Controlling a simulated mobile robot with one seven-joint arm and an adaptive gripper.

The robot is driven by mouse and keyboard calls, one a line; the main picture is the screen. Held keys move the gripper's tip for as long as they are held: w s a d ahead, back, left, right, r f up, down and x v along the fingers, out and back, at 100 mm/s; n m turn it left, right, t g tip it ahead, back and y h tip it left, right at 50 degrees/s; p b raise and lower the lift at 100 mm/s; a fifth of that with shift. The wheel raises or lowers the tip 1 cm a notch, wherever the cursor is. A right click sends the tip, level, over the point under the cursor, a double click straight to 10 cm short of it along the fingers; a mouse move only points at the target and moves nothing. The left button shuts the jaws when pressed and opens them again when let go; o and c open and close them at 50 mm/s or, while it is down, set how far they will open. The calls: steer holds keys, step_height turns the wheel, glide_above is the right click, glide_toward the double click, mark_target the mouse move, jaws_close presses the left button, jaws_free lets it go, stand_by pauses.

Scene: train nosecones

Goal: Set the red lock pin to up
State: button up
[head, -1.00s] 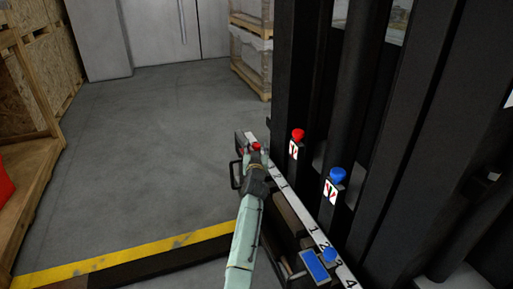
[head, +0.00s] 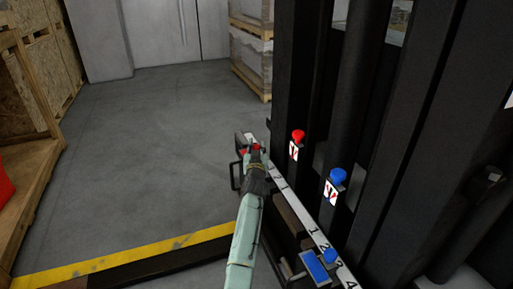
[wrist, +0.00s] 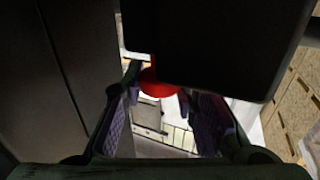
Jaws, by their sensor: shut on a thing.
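A small red knob (head: 256,146), which I take for the red lock pin, sits at the far end of the numbered white rail. In the wrist view the red knob (wrist: 158,82) shows as a round red shape between the fingers, partly covered by a dark block. My gripper (head: 252,153) is at this knob in the head view and hides most of it. In the wrist view my gripper (wrist: 160,88) has its purple-padded fingers on either side of the knob, shut on it. Whether the pin is up or down cannot be told.
Another red knob (head: 297,135) and a blue knob (head: 337,174) stand on black posts with white labels. A lower blue knob (head: 330,256) sits near a blue plate (head: 315,266). Tall black columns (head: 400,130) crowd the right. The grey floor at left is open.

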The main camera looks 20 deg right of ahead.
jaws_close()
step_height(320, 180, up, 4)
steer(key=shift+f+p, duration=0.2)
steer(key=shift+p, duration=0.95)
steer(key=o, duration=0.9)
jaws_free()
steer(key=shift+s+f, duration=0.1)
steer(key=v, duration=1.2)
